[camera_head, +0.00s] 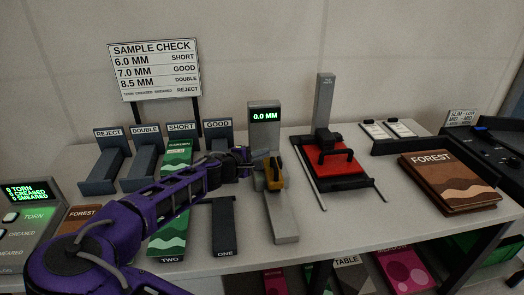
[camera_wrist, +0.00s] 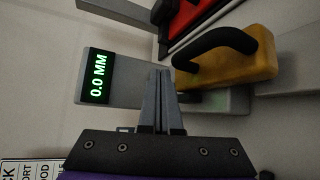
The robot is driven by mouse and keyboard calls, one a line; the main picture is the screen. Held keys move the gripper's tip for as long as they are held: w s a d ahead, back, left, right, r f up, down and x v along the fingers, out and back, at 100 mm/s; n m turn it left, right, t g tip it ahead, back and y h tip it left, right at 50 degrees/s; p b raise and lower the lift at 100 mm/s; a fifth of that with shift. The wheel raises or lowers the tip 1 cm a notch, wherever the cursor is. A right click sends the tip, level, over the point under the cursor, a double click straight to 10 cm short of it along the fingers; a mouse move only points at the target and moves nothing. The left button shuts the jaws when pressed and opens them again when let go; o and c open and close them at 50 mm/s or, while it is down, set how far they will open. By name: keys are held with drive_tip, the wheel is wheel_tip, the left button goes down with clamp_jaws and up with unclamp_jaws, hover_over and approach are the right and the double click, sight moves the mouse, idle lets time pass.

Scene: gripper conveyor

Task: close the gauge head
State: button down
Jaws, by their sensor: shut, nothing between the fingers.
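The gauge (camera_head: 265,145) is a grey column on a long grey foot (camera_head: 283,226), with a display reading 0.0 MM. Its yellow gauge head (camera_head: 275,178) with a dark handle sits low on the column. In the wrist view the yellow head (camera_wrist: 235,68) and its curved black handle (camera_wrist: 215,42) lie just right of my fingertips, and the display (camera_wrist: 97,76) is to the left. My gripper (camera_head: 251,158) is shut and empty, beside the column at the head's left. In the wrist view its fingers (camera_wrist: 163,75) point at the gauge; contact is unclear.
A red-bedded press (camera_head: 334,165) stands right of the gauge. A FOREST book (camera_head: 447,180) lies farther right. A green booklet (camera_head: 168,240) and dark stands marked TWO and ONE (camera_head: 223,228) lie left, partly under my arm. Labelled bins (camera_head: 103,171) line the back left.

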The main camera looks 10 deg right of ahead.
drive_tip(key=shift+s+f, duration=0.3)
drive_tip(key=shift+s, duration=0.15)
drive_tip(key=shift+s, duration=0.1)
idle(0.4)
drive_tip(key=shift+f, duration=0.15)
